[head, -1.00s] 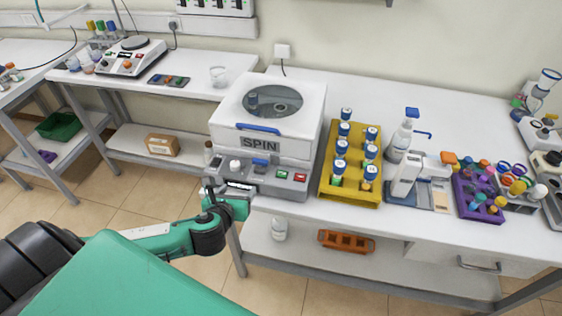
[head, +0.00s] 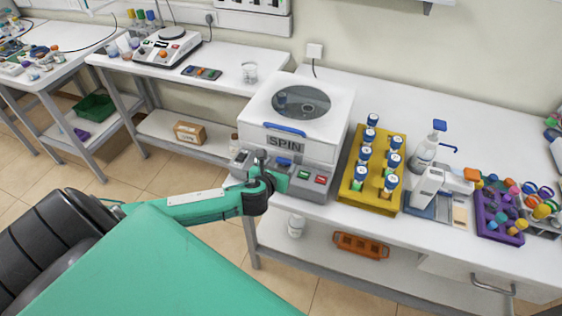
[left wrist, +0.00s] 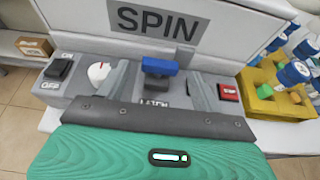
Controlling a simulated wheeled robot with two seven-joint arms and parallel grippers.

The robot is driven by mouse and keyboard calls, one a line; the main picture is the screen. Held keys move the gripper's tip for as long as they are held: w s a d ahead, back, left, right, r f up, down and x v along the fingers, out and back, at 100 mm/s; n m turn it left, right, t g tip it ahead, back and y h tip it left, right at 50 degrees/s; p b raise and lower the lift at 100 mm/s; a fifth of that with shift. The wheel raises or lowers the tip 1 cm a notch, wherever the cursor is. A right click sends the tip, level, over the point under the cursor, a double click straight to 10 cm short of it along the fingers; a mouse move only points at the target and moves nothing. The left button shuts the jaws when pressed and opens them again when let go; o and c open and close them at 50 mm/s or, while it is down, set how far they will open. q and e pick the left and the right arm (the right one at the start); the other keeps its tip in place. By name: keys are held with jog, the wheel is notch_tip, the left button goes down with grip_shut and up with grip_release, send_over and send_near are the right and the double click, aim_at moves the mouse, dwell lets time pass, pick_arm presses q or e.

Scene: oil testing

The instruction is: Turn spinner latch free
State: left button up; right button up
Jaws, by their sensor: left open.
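The white spinner (head: 331,125), marked SPIN, stands on the bench with its round-windowed lid down. The blue latch (left wrist: 160,65) sticks out of the grey front panel, above the word LATCH in the left wrist view. It also shows at the front panel in the head view (head: 284,161). My left gripper (left wrist: 161,86) is open, with one finger on each side of the latch; I cannot tell if either touches it. In the head view my left gripper (head: 270,168) is at the panel and hides part of it. My right gripper is not in view.
A white knob (left wrist: 98,72) and a black OFF switch (left wrist: 59,67) are left of the latch. A red button (left wrist: 229,92) is to its right. A yellow rack (head: 360,196) of capped tubes stands close to the spinner's right side.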

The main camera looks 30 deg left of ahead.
pick_arm(q)
jog(key=shift+x, duration=0.9)
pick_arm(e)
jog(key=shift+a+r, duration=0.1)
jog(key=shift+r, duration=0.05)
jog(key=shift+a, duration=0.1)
pick_arm(q)
jog(key=shift+c, duration=1.4)
jog(key=c, duration=0.7)
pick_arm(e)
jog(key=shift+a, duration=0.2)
pick_arm(q)
jog(key=shift+d, duration=0.1)
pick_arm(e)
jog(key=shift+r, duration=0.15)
